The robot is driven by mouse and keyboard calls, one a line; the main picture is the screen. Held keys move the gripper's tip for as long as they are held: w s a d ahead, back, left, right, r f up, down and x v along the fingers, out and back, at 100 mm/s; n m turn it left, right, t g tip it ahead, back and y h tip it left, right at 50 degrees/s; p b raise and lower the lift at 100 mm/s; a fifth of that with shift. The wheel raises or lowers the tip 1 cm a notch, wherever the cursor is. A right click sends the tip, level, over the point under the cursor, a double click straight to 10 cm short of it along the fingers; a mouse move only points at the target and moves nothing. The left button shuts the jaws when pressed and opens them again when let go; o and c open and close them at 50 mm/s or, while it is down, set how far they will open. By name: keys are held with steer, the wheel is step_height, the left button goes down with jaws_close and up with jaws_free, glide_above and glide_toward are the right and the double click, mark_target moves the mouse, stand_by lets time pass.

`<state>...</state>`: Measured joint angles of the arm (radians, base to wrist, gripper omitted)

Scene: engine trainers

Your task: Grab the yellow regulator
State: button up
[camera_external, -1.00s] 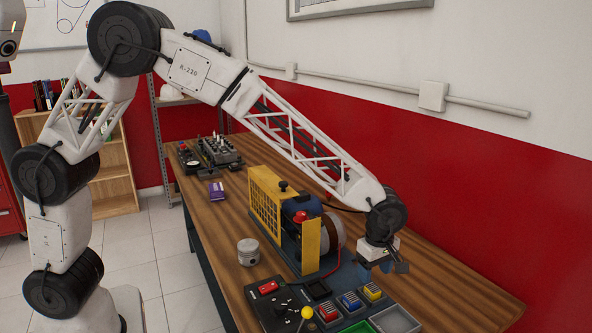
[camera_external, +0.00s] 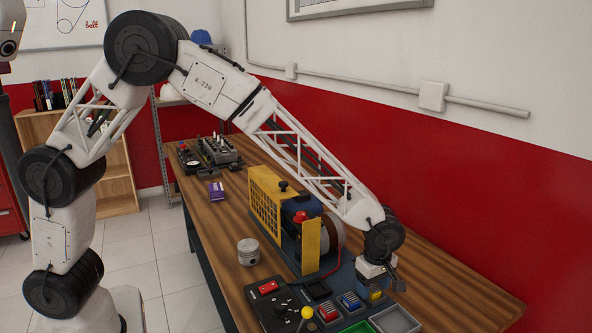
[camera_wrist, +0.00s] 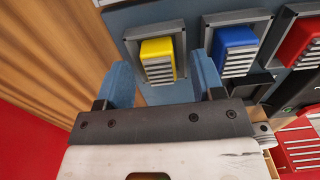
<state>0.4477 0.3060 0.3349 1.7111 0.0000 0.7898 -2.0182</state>
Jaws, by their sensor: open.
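The yellow regulator (camera_wrist: 158,50), a block with a finned metal face, sits in a grey square socket at the top middle of the wrist view. In the outside view the yellow regulator (camera_external: 376,294) is partly hidden behind my gripper (camera_external: 380,284). My gripper (camera_wrist: 161,70) is open, with one blue finger to the left of the yellow block and the other to its right, between it and the blue block. The fingers look apart from the block; their exact height over it is hard to tell.
A blue regulator (camera_wrist: 236,48) and a red one (camera_wrist: 302,38) sit in neighbouring sockets. The yellow-framed engine (camera_external: 310,246) stands close to the left of my gripper. A grey tray (camera_external: 396,322), a yellow-knobbed lever (camera_external: 307,313) and a piston (camera_external: 248,252) are nearby.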

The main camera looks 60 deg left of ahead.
steer(key=c, duration=1)
steer(key=shift+r, duration=0.2)
steer(key=shift+r, duration=0.5)
steer(key=shift+s+a+r, duration=0.1)
steer(key=shift+s+r, duration=0.05)
steer(key=shift+r, duration=0.45)
steer(key=shift+s+a+r, duration=0.1)
steer(key=shift+s+r, duration=0.05)
steer(key=shift+r, duration=0.4)
steer(key=s+a, duration=0.2)
steer(key=s, duration=0.2)
steer(key=s+a+r, duration=0.1)
steer(key=s+a, duration=0.1)
steer(key=s, duration=0.3)
steer(key=s+a, duration=0.2)
steer(key=s, duration=0.3)
steer(key=shift+a+r, duration=0.2)
